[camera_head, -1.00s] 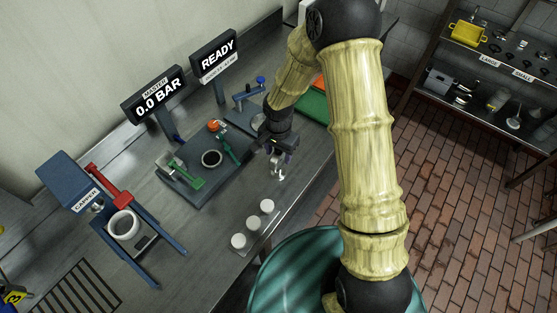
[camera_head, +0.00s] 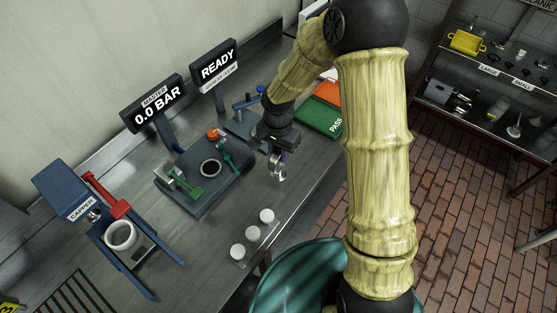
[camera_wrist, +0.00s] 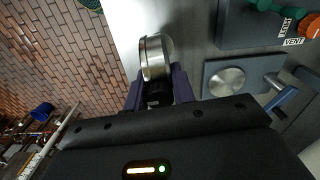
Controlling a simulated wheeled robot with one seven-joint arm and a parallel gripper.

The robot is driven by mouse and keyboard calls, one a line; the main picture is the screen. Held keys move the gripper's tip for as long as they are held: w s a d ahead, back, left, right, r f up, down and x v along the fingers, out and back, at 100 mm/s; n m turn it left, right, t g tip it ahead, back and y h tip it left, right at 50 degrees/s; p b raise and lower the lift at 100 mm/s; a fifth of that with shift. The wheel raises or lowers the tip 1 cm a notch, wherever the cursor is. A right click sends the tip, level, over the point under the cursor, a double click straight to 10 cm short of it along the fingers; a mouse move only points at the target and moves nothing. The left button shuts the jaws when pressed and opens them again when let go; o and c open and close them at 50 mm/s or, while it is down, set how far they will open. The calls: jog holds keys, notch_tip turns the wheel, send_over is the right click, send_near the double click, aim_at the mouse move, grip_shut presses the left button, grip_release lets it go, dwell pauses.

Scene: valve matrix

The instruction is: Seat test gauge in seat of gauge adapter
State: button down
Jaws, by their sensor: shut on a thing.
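The test gauge, a round silver drum (camera_wrist: 155,57), is held by its dark stem between the purple fingers of my gripper (camera_wrist: 158,92) in the wrist view. In the head view the gauge (camera_head: 278,172) hangs below my gripper (camera_head: 280,152), apart from the bench fixtures. A dark fixture with a black ring (camera_head: 210,169), green clamps and an orange knob stands to its left. Behind it is a smaller plate with a blue lever (camera_head: 246,104); the wrist view shows this plate with a silver disc (camera_wrist: 227,82). No label shows which one is the gauge adapter.
Several white-capped pieces (camera_head: 252,235) stand near the bench's front edge. The capper (camera_head: 122,235) is at left. Two displays (camera_head: 158,105) rise behind the fixtures. A green PASS tray (camera_head: 318,117) lies right of my gripper. Bare bench lies beneath the gauge.

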notch_tip(320, 180, up, 5)
jog(key=shift+b, duration=0.45)
